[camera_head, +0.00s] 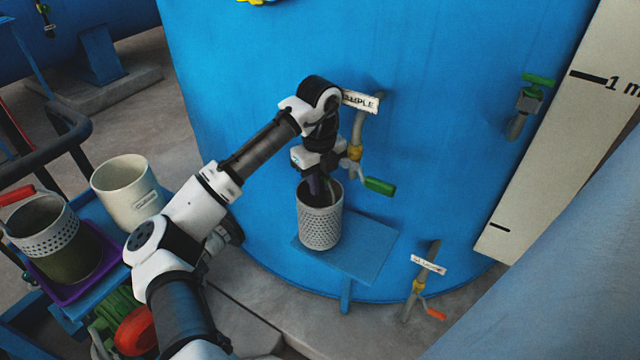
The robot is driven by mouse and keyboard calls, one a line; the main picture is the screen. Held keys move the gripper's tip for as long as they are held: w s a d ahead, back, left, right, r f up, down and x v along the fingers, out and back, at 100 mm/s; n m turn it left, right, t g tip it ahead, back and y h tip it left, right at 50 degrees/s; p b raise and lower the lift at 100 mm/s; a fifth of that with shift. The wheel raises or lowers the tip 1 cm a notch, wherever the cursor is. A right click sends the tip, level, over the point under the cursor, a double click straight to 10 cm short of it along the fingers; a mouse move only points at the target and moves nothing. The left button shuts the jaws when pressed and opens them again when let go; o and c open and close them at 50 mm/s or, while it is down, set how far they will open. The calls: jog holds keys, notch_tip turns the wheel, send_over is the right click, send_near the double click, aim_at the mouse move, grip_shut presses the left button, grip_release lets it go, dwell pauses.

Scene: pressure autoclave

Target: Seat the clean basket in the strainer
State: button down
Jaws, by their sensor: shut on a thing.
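A light grey perforated basket (320,228), open at the top, is upright at the small blue shelf (365,256) on the blue vessel. My gripper (322,190) points down into its mouth and is shut on it; the fingertips are partly hidden by the rim. I cannot tell whether the basket's bottom touches the shelf or hangs just above it. A second perforated basket (45,228), with an olive lower part, stands in a purple tray (97,262) at the left. I cannot make out a strainer for certain.
The blue vessel (260,120) rises behind the shelf. A tap with a green handle (379,186) is close right of my gripper. A lower tap (418,288) has an orange handle. A cream bucket (128,195) stands at the left. A scale board (560,130) is at the right.

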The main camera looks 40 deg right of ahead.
jog(key=shift+d+f+p, duration=0.2)
jog(key=shift+f+p, duration=0.2)
jog(key=shift+f, duration=0.65)
jog(key=shift+w, duration=0.1)
jog(key=shift+f, duration=0.2)
jog(key=c, duration=1.4)
grip_release()
notch_tip(320, 180, up, 12)
jog(key=shift+r+b, duration=0.25)
jog(key=shift+b, duration=0.65)
